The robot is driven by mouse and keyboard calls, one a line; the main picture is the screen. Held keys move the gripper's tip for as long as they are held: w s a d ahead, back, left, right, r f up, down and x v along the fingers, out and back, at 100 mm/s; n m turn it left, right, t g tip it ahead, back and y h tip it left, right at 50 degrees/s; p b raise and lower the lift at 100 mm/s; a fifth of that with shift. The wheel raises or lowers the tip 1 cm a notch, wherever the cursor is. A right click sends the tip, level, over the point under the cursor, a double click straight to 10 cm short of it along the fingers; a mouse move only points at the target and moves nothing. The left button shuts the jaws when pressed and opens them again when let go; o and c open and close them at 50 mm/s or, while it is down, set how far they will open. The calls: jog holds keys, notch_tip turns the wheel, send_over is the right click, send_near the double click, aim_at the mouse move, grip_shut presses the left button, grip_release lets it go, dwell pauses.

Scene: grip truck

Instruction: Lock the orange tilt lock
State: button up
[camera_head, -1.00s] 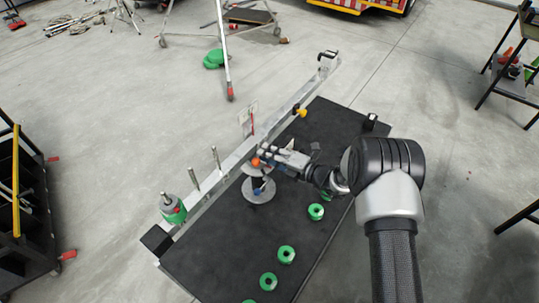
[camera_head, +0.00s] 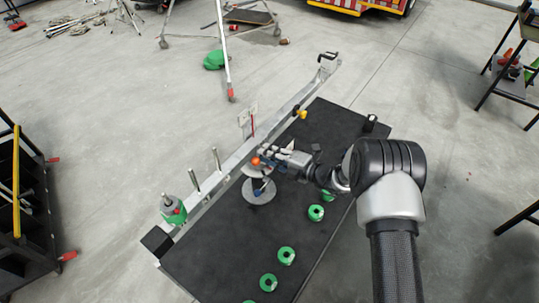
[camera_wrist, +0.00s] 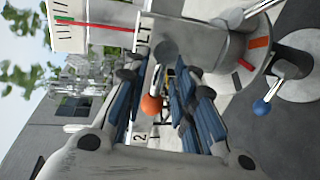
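The orange tilt lock shows as a round orange knob (camera_head: 256,161) at the upper part of the round-based stand on the black table in the head view. In the wrist view the orange knob (camera_wrist: 151,104) appears between the blue-padded fingers, nearer the left one. My gripper (camera_wrist: 160,88) is open, with a clear gap between its fingers; I cannot tell whether either finger touches the knob. In the head view my gripper (camera_head: 266,154) is right beside the knob and partly hides the stand's top.
A blue knob (camera_wrist: 262,107) sits on the stand, right of the fingers in the wrist view. The stand's round grey base (camera_head: 258,191) rests on the black table (camera_head: 225,250). A long metal rail (camera_head: 235,158) with upright pegs runs behind. Green rings (camera_head: 286,256) lie in front.

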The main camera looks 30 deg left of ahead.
dwell(0.3)
jog(key=v, duration=1.2)
jog(key=shift+r, duration=0.15)
